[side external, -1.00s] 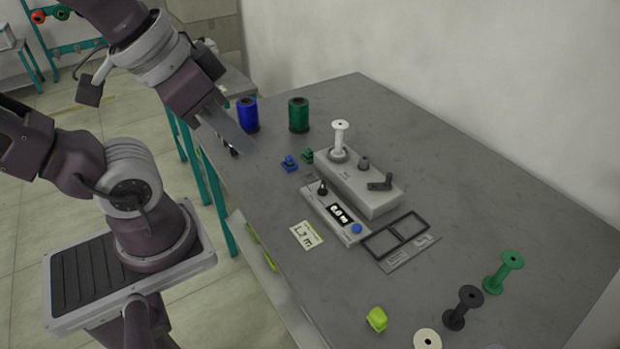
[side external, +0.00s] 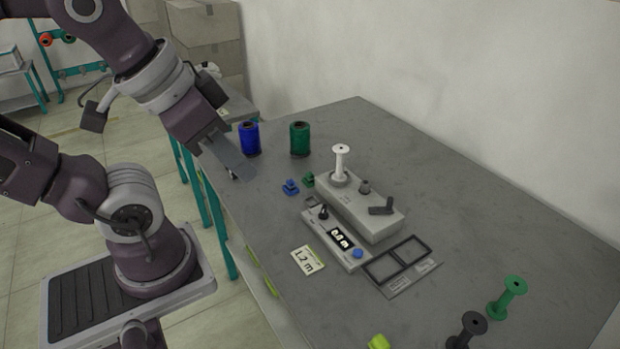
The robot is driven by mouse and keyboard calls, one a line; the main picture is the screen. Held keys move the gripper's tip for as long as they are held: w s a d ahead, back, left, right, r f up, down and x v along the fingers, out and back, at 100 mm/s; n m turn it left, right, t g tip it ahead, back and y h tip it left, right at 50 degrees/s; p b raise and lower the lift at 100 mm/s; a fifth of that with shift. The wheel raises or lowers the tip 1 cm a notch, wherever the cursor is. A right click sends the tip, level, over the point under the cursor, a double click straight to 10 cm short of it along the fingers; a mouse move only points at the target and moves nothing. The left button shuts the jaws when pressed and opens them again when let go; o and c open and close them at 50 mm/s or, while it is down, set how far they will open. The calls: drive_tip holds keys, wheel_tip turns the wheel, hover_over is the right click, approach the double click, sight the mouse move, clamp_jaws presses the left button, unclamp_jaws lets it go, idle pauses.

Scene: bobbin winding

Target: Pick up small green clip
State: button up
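The small green clip (side external: 308,179) sits on the grey table, just left of the winder's white spool and beside a small blue clip (side external: 291,187). My gripper (side external: 236,172) is above the table's left part, to the left of both clips and apart from them. I see its flat side, and its fingertips are too small and overlapped to tell whether they are open or shut.
Blue (side external: 249,138) and green (side external: 299,139) thread spools stand behind the clips. The winder (side external: 360,207), a counter box (side external: 337,238), a 1.2 m card (side external: 308,260) and a two-bay frame (side external: 397,262) are to the right. Empty bobbins (side external: 507,297) stand at front right.

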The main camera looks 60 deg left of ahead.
drive_tip(key=o, duration=0.6)
drive_tip(key=shift+c, duration=0.2)
drive_tip(key=w+a+r+n+g, duration=0.1)
drive_tip(key=w+a+n, duration=0.1)
drive_tip(key=w, duration=0.3)
drive_tip(key=w+a+r+n, duration=0.1)
drive_tip(key=w+n, duration=0.1)
drive_tip(key=w, duration=0.3)
drive_tip(key=n+g, duration=0.4)
drive_tip(key=n, duration=0.9)
hover_over(310, 173)
drive_tip(key=d, duration=0.2)
wheel_tip(310, 173, down, 23)
drive_tip(key=shift+n+g, duration=0.3)
drive_tip(key=shift+n, duration=0.2)
drive_tip(key=f, duration=0.3)
drive_tip(key=a+f, duration=0.1)
drive_tip(key=f, duration=0.2)
drive_tip(key=a+f, duration=0.1)
drive_tip(key=f, duration=0.3)
